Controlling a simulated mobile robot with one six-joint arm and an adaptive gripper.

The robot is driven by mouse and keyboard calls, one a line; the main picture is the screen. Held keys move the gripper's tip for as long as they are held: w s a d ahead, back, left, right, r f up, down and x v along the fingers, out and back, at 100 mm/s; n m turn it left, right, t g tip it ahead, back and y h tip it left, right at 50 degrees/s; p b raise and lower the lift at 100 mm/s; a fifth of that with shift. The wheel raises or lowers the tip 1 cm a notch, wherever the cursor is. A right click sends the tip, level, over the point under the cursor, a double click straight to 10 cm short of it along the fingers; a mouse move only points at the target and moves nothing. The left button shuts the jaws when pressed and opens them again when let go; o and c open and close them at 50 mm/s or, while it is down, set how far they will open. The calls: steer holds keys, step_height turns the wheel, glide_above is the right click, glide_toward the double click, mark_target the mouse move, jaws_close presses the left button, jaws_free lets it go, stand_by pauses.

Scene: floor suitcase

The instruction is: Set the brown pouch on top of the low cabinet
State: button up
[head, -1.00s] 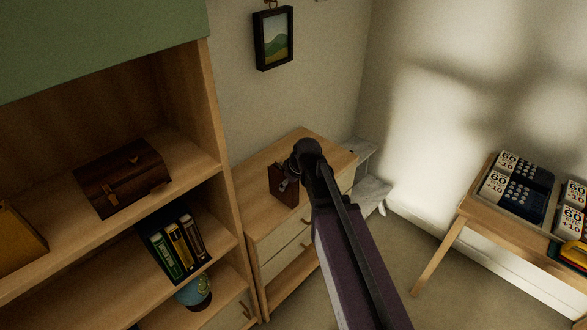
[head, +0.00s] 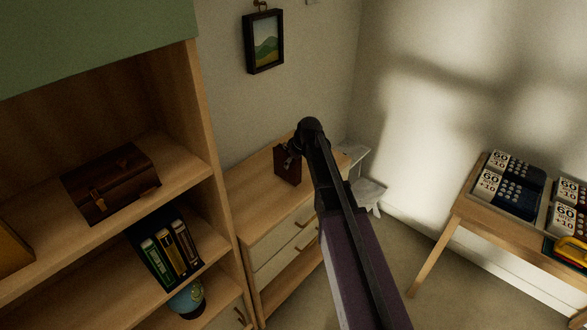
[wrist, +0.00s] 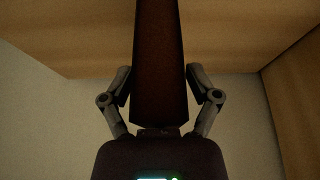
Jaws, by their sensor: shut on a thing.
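The brown pouch (head: 288,164) is a small, dark, upright piece in the head view, over the back part of the low cabinet (head: 250,192). The cabinet has a bare light-wood top with pale drawers below. My gripper (head: 297,147) is at the pouch, mostly hidden behind my dark wrist. In the wrist view the pouch (wrist: 160,65) stands between the two fingers, which are shut on its sides. I cannot tell whether the pouch's underside touches the cabinet top.
A tall shelf (head: 222,175) with a brown chest (head: 112,184) and books (head: 170,250) stands close on the left. A framed picture (head: 264,41) hangs above the cabinet. A table (head: 455,235) with boxed items is at right. The cabinet top's left part is clear.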

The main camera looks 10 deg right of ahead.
steer(key=shift+w+d, duration=0.2)
steer(key=shift+w, duration=0.25)
steer(key=shift+w+d+f+b, duration=0.1)
steer(key=shift+w+f+b, duration=0.1)
steer(key=shift+f+b, duration=1.6)
steer(key=shift+b, duration=0.05)
steer(key=shift+f, duration=0.1)
steer(key=o, duration=1.2)
steer(key=shift+r, duration=0.2)
steer(key=p+v, duration=1.1)
steer(key=v, duration=0.1)
